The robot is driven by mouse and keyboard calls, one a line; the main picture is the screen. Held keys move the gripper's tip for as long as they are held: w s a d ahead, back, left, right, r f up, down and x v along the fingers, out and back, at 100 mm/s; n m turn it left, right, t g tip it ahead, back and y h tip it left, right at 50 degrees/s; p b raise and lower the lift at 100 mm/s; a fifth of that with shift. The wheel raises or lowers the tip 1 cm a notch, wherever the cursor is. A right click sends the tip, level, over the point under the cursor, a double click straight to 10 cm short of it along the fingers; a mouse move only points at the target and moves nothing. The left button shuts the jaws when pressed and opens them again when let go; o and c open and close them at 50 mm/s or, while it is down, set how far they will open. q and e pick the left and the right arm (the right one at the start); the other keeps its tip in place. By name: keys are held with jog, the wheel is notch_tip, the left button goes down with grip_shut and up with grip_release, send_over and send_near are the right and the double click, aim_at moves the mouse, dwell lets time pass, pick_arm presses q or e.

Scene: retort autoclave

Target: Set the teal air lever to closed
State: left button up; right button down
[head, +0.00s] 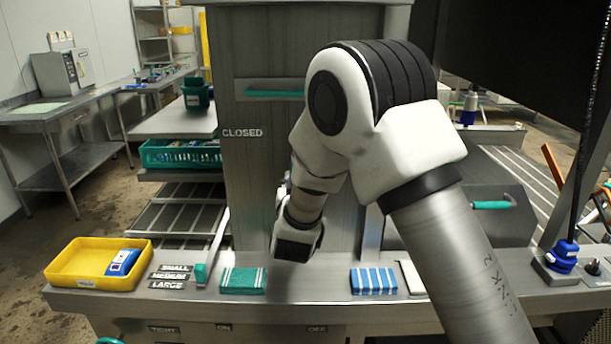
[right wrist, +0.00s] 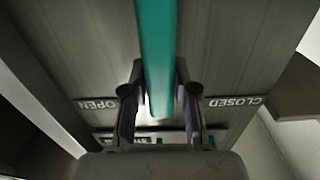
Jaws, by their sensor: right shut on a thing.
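The teal air lever (right wrist: 155,60) runs down the middle of the right wrist view, its end between the fingers of my right gripper (right wrist: 159,105). The fingers are shut on it from both sides. An OPEN label (right wrist: 98,104) is on the panel to the left of the lever and a CLOSED label (right wrist: 234,102) to the right. The lever lies between the two labels, not lined up with either. In the head view my right arm hides the fingers and the gripped lever. A CLOSED label (head: 242,132) shows on the grey column there. My left gripper is not in view.
A yellow tray (head: 62,272) with a blue-white pack stands on the front ledge at left. Striped teal (head: 243,281) and blue (head: 374,281) pads lie along the ledge. A teal bar (head: 275,93) is on the column. A teal-handled grey unit (head: 492,204) is at right.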

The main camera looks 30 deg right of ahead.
jog(key=shift+w+a+f+n+p, duration=0.2)
jog(key=shift+w+a+n+p, duration=0.4)
jog(key=shift+n, duration=0.65)
jog(key=shift+w+a+f+n+p, duration=0.3)
jog(key=shift+a+n, duration=0.45)
jog(key=shift+n, duration=0.45)
jog(key=shift+w+a+f+n+p, duration=0.15)
jog(key=shift+w+a+n+p, duration=0.4)
jog(key=shift+n, duration=0.7)
jog(key=shift+s+a, duration=0.15)
jog(key=c, duration=0.9)
grip_release()
jog(key=shift+f, duration=0.1)
notch_tip(320, 180, up, 10)
jog(key=shift+r, duration=0.1)
